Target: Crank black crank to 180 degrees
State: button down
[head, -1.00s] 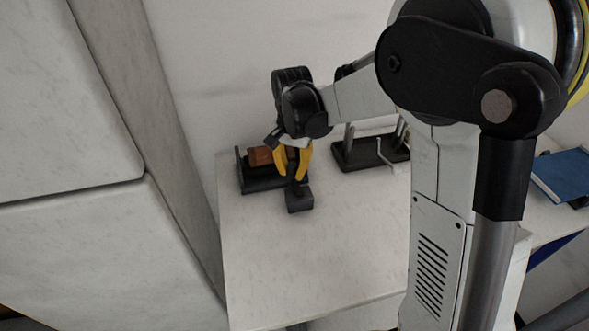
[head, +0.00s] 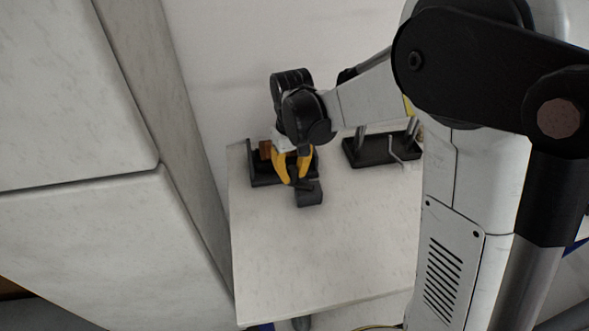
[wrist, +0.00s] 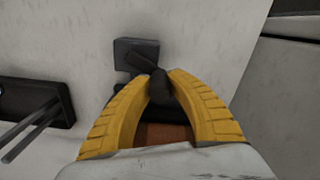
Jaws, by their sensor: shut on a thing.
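The black crank (head: 309,194) sits on the white table. In the wrist view its block-shaped end (wrist: 135,52) and an arm running from it to a dark knob (wrist: 160,86) show. My gripper (head: 298,181) has yellow fingers, and in the wrist view my gripper (wrist: 162,76) is shut on the knob, with a fingertip on each side. Behind the fingers is a black base with a brown block (head: 265,150), which also shows in the wrist view (wrist: 163,134). Part of the base is hidden by my fingers.
A second black stand with grey rods (head: 372,151) stands to the right, near the back wall; it shows at left in the wrist view (wrist: 34,103). Large pale panels (head: 80,240) rise at the left. The front of the table (head: 325,260) is clear.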

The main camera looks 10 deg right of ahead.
jog(key=n, duration=0.1)
jog(key=s+n, duration=0.1)
jog(key=n, duration=0.1)
jog(key=s+n, duration=0.1)
jog(key=n, duration=0.1)
jog(key=shift+a, duration=0.25)
dwell(0.3)
jog(key=c, duration=1.2)
grip_release()
notch_tip(320, 180, up, 12)
